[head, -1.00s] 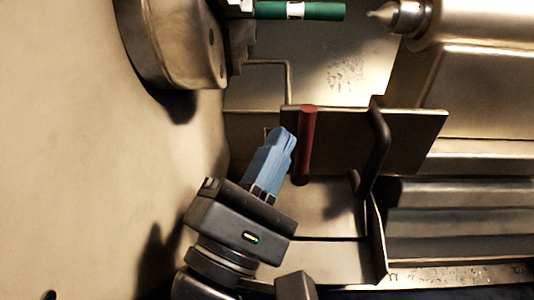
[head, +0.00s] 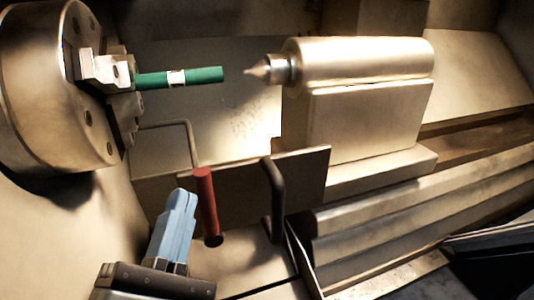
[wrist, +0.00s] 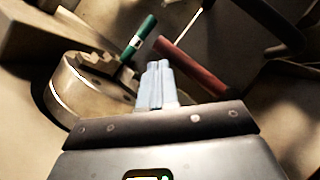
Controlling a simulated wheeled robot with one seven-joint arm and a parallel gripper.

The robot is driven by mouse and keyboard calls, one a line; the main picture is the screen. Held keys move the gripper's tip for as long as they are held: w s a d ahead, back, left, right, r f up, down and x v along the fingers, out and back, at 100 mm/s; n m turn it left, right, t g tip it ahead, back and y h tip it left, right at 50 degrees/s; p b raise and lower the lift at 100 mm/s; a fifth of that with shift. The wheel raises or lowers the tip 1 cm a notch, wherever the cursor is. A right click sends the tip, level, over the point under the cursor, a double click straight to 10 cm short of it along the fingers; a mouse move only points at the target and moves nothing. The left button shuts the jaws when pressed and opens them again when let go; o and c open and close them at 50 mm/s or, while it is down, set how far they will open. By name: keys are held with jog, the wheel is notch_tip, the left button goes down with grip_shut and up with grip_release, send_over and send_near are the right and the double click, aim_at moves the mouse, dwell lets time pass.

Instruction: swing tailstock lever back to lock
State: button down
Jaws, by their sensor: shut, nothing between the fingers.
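A red lever (head: 206,202) stands in front of a dark plate, its lower end near a dark round hole or pivot. The tailstock (head: 355,62), a pale metal cylinder on a block, has a pointed centre facing left. My gripper (head: 182,197) has pale blue fingers, shut and empty, just left of the red lever. A narrow gap shows between them in the head view. In the wrist view, my gripper (wrist: 158,66) points up toward the red lever (wrist: 190,66), which slants past the fingertips on the right; contact there cannot be told.
A large chuck (head: 55,85) at the left holds a green bar (head: 205,76) with a white band, pointing at the tailstock centre. A dark bent handle (head: 275,195) stands on the dark plate (head: 305,175), right of the red lever. Long bed rails (head: 420,205) run at right.

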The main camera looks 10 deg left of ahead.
jog(key=d+r+p, duration=0.3)
jog(key=d+r, duration=0.7)
jog(key=d, duration=0.2)
jog(key=s+d+f+n+h+p, duration=0.25)
jog(key=d+f+n+h, duration=0.2)
jog(key=d+n, duration=0.45)
jog(key=s+d+f+n+g+p, duration=0.1)
jog(key=s+d+f+n, duration=0.4)
jog(key=n, duration=0.6)
jog(key=s+d+f+n+g+y+p, duration=0.1)
jog(key=s+d+f+n+g, duration=0.3)
jog(key=s+n, duration=0.5)
jog(key=s+d+f+n+g+p, duration=0.1)
jog(key=s+d+f+n, duration=0.4)
jog(key=n, duration=1)
jog(key=shift+s+d+f+g+y, duration=0.35)
jog(key=shift+s+d+g, duration=0.4)
jog(key=shift+s, duration=0.65)
jog(key=shift+a, duration=0.15)
